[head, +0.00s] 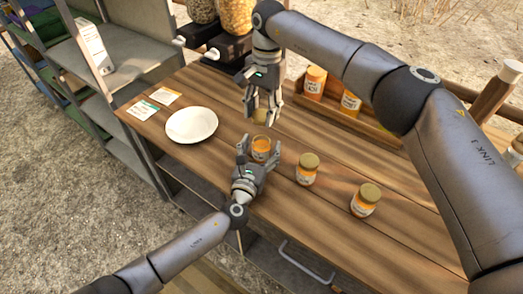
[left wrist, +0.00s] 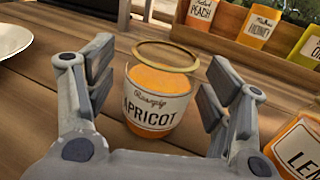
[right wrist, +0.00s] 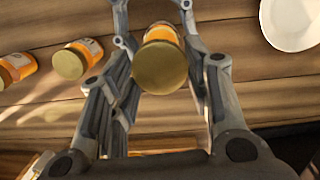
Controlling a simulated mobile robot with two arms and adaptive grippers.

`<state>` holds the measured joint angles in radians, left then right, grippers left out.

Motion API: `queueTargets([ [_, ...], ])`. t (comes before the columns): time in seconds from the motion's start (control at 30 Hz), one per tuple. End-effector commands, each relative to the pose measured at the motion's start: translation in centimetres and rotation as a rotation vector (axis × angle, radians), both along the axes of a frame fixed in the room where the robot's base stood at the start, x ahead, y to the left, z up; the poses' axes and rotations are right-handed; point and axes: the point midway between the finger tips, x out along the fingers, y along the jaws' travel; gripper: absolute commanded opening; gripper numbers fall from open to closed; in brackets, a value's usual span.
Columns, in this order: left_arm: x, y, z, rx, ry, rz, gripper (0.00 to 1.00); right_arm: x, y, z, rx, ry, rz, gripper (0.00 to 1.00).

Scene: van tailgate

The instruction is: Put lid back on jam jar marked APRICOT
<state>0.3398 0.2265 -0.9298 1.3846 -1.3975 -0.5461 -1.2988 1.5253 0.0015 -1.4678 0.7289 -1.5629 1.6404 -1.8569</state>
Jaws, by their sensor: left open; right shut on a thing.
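The APRICOT jam jar (head: 261,150) stands upright on the wooden tailgate top, its orange jam showing at the mouth. Its label faces the left wrist camera (left wrist: 152,112). My left gripper (head: 258,143) is open, with its fingers on either side of the jar and gaps visible in the left wrist view. My right gripper (head: 264,118) points down above and behind the jar, shut on a round gold lid (head: 259,116). In the right wrist view the lid (right wrist: 160,68) sits between the fingers and partly covers the jar below. The lid and jar look apart.
Two lidded orange jars (head: 307,169) (head: 366,200) stand to the right; one label starts "LEM" (left wrist: 300,150). A white plate (head: 191,125) and two cards lie at left. A wooden rack (head: 375,128) with jars and black-based dispensers (head: 222,48) stand behind.

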Motion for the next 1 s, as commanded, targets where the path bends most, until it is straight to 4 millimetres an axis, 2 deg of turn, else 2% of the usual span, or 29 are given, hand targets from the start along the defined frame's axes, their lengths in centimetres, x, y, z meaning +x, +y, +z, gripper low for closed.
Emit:
queueTargets([
  [0.07,0.0,0.0,0.0,0.000,0.000,0.000,0.70,0.0,0.0,0.0,0.000,0.000,0.000,0.36],
  [0.57,0.0,0.0,0.0,0.000,0.000,0.000,0.06,0.0,0.0,0.0,0.000,0.000,0.000,0.36],
  [0.77,0.0,0.0,0.0,0.000,0.000,0.000,0.06,0.0,0.0,-1.1,0.000,0.001,0.000,0.36],
  [1.0,0.0,0.0,0.0,0.000,0.000,0.000,0.06,-0.1,0.0,-4.6,0.000,0.002,0.000,0.36],
])
